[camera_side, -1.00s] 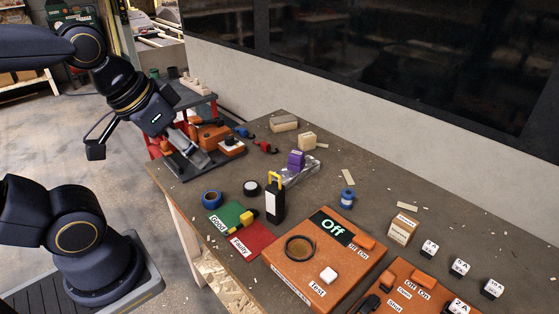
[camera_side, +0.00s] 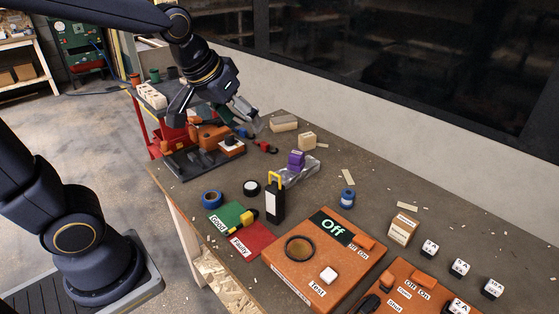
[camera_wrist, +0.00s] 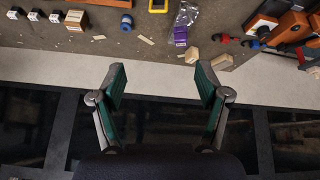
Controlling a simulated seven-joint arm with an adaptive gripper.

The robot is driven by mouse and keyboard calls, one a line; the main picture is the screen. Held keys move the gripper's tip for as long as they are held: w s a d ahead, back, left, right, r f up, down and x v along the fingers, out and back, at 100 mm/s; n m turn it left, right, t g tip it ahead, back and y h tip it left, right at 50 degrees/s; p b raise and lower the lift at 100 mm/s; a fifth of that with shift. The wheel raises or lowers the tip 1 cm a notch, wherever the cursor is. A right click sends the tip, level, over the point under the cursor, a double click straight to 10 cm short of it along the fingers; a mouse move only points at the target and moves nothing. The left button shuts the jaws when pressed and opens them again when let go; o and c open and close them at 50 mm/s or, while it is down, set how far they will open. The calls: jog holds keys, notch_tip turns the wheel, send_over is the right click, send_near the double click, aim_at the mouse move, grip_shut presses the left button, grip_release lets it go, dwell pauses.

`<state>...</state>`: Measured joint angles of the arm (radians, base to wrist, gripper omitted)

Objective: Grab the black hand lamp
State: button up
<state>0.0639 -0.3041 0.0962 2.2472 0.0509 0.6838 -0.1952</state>
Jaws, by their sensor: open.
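The black hand lamp (camera_side: 276,207) stands upright on the workbench, with a yellow handle on top and a pale panel on its front. In the wrist view only its yellow handle (camera_wrist: 158,6) shows, at the top edge; the rest is out of frame. My gripper (camera_side: 213,108) is open and empty, above the far left of the bench by the machine parts, well apart from the lamp. In the wrist view my gripper's green-padded fingers (camera_wrist: 161,85) are spread over the bench's edge and the wall.
Near the lamp are a blue tape roll (camera_side: 212,198), a yellow-black tool (camera_side: 248,216) on the green (camera_side: 226,216) and red mats, and an orange test box (camera_side: 318,262). A purple item (camera_side: 296,160) on a clear pack lies behind it. Wooden blocks (camera_side: 284,123) sit near the wall.

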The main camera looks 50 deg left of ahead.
aim_at(275, 186)
jog(key=w+f, duration=0.2)
jog(key=f, duration=0.4)
jog(key=w+f+g, duration=0.1)
jog(key=w+f, duration=0.2)
jog(key=f, duration=0.3)
jog(key=w+f+g, duration=0.1)
jog(key=w+f, duration=0.1)
jog(key=f, duration=0.5)
jog(key=shift+w+a+f, duration=0.1)
jog(key=shift+w+a, duration=0.1)
jog(key=shift+w, duration=0.15)
jog(key=shift+d+x, duration=0.2)
jog(key=shift+x, duration=1.3)
jog(key=shift+d+x, duration=0.15)
jog(key=shift+x, duration=1.35)
jog(key=shift+s, duration=0.15)
jog(key=c, duration=1.4)
